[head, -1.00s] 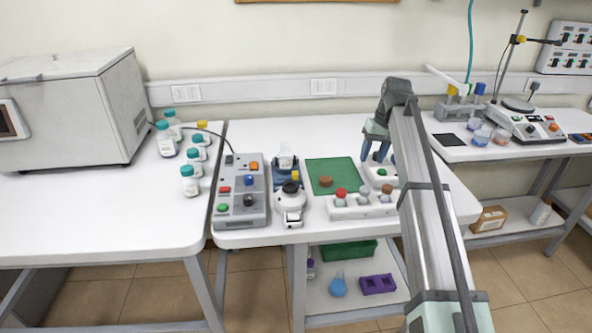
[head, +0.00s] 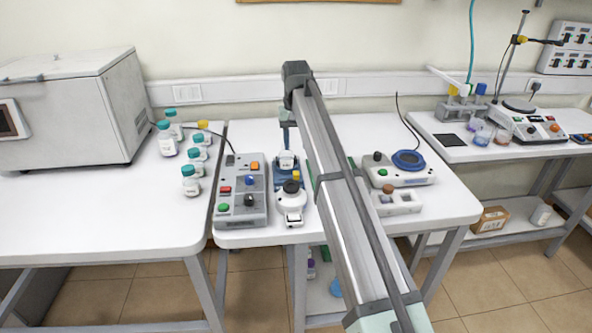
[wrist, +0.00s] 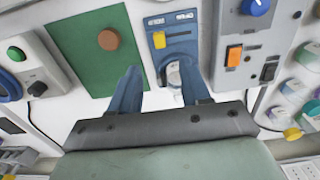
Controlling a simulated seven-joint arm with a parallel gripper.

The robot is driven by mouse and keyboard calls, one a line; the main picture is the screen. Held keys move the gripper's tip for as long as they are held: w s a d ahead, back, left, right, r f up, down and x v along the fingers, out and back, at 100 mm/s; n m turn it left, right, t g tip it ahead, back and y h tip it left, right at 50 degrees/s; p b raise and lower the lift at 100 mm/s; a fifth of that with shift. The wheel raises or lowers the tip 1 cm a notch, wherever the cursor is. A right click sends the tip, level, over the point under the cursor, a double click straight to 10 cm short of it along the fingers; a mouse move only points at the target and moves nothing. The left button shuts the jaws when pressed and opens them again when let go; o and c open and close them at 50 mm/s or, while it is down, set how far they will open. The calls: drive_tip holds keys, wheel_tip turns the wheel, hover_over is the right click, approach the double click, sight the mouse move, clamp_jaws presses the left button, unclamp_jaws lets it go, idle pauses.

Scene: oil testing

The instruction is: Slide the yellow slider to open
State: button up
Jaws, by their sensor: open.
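The yellow slider (wrist: 159,40) sits upright on a blue device (wrist: 186,17) in the wrist view. In the head view, the slider (head: 296,175) shows as a small yellow spot on the blue device (head: 279,179) near the middle of the table. My gripper (wrist: 162,88) is open and empty, its two blue fingers apart. They point toward the device, with the slider a little beyond the fingertips in the picture. A pale glass bottle (wrist: 173,75) shows between the fingers. In the head view my arm hides part of the gripper (head: 286,137).
A grey control box (head: 241,191) with coloured buttons stands left of the device. A green mat (wrist: 93,45) with a brown cap (wrist: 109,40) lies on its other side. A white round-topped instrument (head: 291,199) stands in front. A white dial unit (head: 398,174) stands right.

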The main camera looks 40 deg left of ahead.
sight(296, 173)
wheel_tip(296, 173, down, 11)
drive_tip(key=shift+r, duration=0.2)
idle(0.4)
clamp_jaws()
idle(0.5)
